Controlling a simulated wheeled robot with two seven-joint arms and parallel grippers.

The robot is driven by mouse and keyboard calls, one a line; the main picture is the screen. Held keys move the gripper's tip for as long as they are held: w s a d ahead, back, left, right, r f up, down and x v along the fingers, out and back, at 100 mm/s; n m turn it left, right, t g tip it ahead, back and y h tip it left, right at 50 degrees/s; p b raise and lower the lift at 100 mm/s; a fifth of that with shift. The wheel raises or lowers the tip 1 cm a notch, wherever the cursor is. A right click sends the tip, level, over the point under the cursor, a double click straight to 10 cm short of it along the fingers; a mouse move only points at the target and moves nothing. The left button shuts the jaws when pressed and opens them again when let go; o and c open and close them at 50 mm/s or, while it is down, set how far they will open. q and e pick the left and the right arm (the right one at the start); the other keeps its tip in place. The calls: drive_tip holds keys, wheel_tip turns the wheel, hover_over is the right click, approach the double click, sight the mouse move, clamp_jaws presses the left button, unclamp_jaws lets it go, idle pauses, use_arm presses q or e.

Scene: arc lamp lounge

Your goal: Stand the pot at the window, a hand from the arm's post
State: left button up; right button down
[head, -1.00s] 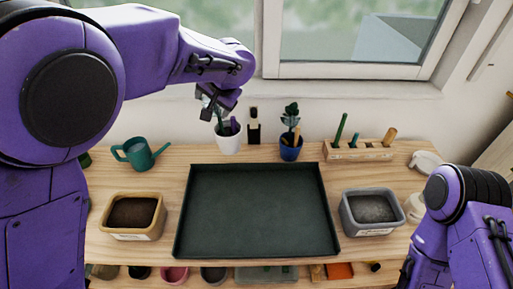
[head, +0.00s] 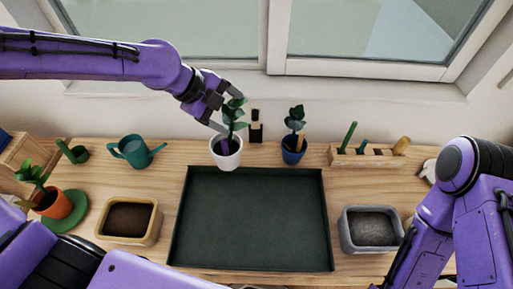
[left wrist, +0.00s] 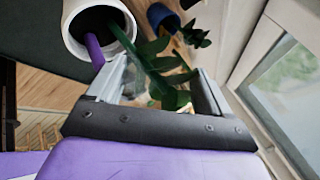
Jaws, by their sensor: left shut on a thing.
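A white pot (head: 226,158) with a leafy green plant (head: 234,114) and a purple stick in it is at the back edge of the dark tray, overlapping its rim in the head view. My left gripper (head: 228,108) is shut on the plant, above the pot. In the left wrist view the stem and leaves (left wrist: 165,78) pass between the fingers, and the white pot (left wrist: 88,28) shows at the upper left. I cannot tell whether the pot rests or hangs slightly raised. A small dark post-like thing (head: 256,130) stands just right of it, below the window (head: 365,30). My right gripper is not visible.
A blue pot with a plant (head: 293,154) stands right of the dark post, then a wooden tool rack (head: 365,158). The empty dark tray (head: 250,225) fills the middle, between a soil bin (head: 128,220) and a grey bin (head: 370,228). A teal watering can (head: 137,152) stands left.

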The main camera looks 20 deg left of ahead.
use_arm(q)
drive_tip(key=shift+b, duration=0.3)
drive_tip(key=w+a+f, duration=0.8)
drive_tip(key=a+f, duration=0.3)
drive_tip(key=f, duration=0.1)
drive_tip(key=shift+f+p, duration=0.35)
drive_tip(key=shift+p, duration=0.05)
drive_tip(key=o, duration=1.6)
drive_tip(key=shift+f, duration=0.1)
